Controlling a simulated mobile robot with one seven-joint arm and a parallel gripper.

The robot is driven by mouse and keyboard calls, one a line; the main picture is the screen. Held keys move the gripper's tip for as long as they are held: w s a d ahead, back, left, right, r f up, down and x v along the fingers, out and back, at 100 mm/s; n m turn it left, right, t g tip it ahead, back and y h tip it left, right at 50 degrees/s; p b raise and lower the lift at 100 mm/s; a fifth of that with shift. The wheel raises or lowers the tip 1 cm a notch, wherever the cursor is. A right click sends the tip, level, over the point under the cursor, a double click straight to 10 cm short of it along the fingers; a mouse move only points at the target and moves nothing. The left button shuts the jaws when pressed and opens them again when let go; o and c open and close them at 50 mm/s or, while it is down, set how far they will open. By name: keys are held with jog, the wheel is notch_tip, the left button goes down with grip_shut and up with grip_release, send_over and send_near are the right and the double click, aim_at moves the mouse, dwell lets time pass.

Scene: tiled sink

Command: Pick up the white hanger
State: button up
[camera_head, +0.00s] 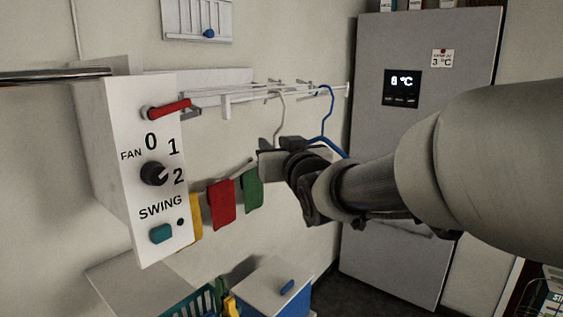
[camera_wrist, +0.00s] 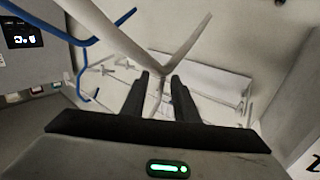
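The white hanger (camera_head: 281,112) hangs by its hook from the white drying rack, left of a blue hanger (camera_head: 326,110). In the head view, my gripper (camera_head: 273,160) is at the hanger's lower neck and hides its body. In the wrist view, the white hanger (camera_wrist: 112,32) shows large, its two arms meeting in front of my gripper (camera_wrist: 162,88). The neck passes between the two fingers, which stand apart with a gap around it. I cannot tell whether either finger touches it. The blue hanger (camera_wrist: 100,40) shows at the left.
The white wall rack (camera_head: 225,98) is behind the hangers. A fan control box (camera_head: 150,190) juts out at the left. Red (camera_head: 221,204) and green (camera_head: 252,190) cloths hang below. A grey fridge (camera_head: 420,150) stands at the right. A lidded box (camera_head: 272,285) is below.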

jog(key=x, duration=0.3)
jog(key=shift+w+a, duration=0.15)
jog(key=shift+c, duration=0.2)
grip_shut()
jog(key=shift+r, duration=0.1)
jog(key=shift+r, duration=0.15)
